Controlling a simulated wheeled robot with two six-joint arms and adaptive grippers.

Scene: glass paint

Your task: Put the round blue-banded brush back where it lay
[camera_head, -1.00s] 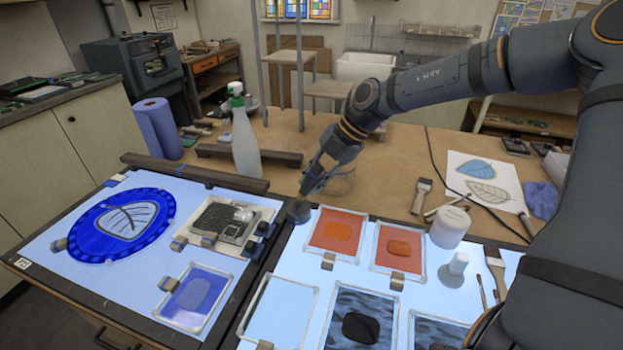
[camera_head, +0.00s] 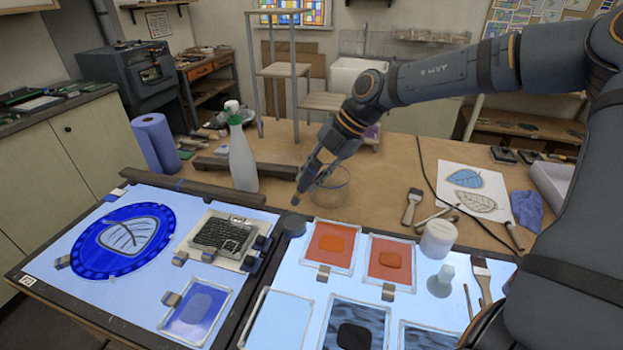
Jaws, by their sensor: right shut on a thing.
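My right gripper (camera_head: 303,187) is above the far edge of the work area, in front of the glass cup (camera_head: 333,190). Its jaws are shut on a small, dark-ended thing (camera_head: 295,200), which I take to be the round brush. Its blue band cannot be made out, and the fingers hide most of it. The thing's end points down, above a dark lump (camera_head: 293,224) at the corner of the lit right panel (camera_head: 440,310). My left gripper is not in view.
A white spray bottle (camera_head: 241,155) stands left of the gripper. Orange glass tiles (camera_head: 328,262) lie on the lit panel. A white jar (camera_head: 438,239), a flat brush (camera_head: 411,208) and another brush (camera_head: 481,280) are at right. Bare table lies around the cup.

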